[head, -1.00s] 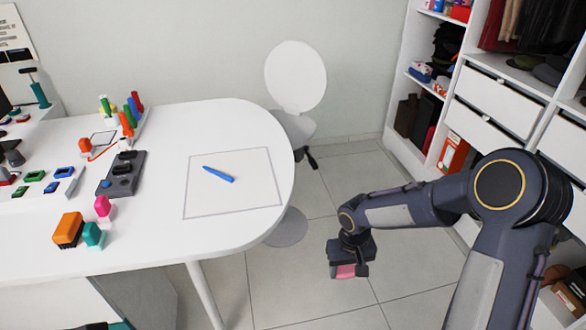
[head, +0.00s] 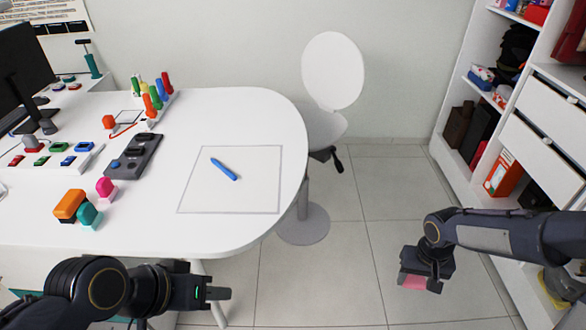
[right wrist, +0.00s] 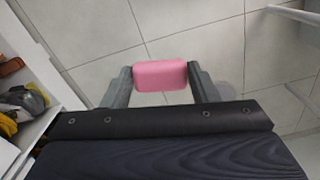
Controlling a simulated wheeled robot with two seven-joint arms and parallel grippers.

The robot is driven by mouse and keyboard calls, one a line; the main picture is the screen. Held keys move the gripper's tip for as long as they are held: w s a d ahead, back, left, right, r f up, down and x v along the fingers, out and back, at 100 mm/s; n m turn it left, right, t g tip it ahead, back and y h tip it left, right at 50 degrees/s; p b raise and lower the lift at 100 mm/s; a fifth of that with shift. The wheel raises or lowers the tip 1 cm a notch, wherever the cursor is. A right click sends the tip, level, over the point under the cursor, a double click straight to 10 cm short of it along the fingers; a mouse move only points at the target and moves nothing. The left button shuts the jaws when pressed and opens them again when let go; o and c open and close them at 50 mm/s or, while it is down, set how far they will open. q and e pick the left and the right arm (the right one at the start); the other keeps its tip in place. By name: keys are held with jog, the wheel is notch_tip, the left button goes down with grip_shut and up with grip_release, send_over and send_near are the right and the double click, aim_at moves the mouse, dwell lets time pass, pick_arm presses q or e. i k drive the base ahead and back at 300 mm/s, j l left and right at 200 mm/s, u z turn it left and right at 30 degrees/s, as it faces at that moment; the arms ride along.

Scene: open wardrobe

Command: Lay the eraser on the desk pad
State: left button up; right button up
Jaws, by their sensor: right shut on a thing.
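The eraser is a pink block with rounded corners. In the right wrist view the pink eraser (right wrist: 160,75) sits between both fingers of my right gripper (right wrist: 162,84), which is shut on it. In the head view the eraser (head: 412,282) hangs below my right gripper (head: 425,280), over the floor, right of the desk and apart from it. The desk pad (head: 250,199) is a pale square with a grey outline near the rounded desk end. A blue pen (head: 224,169) lies on it. My left gripper (head: 217,294) is low in front of the desk; its finger gap cannot be made out.
The white desk (head: 160,212) holds an orange block (head: 69,205), a teal block (head: 88,216), a small pink item (head: 105,187) and a dark grey tray (head: 137,157) left of the pad. A white chair (head: 333,70) stands behind the desk end. Wardrobe shelves (head: 455,115) stand at right.

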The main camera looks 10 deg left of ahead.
aim_at(249, 188)
jog(key=l+u, duration=0.25)
jog(key=u, duration=0.2)
jog(key=i+l+u, duration=0.1)
jog(key=l+u, duration=0.15)
jog(key=u, duration=0.25)
jog(key=l+u, duration=0.25)
jog(key=u, duration=0.2)
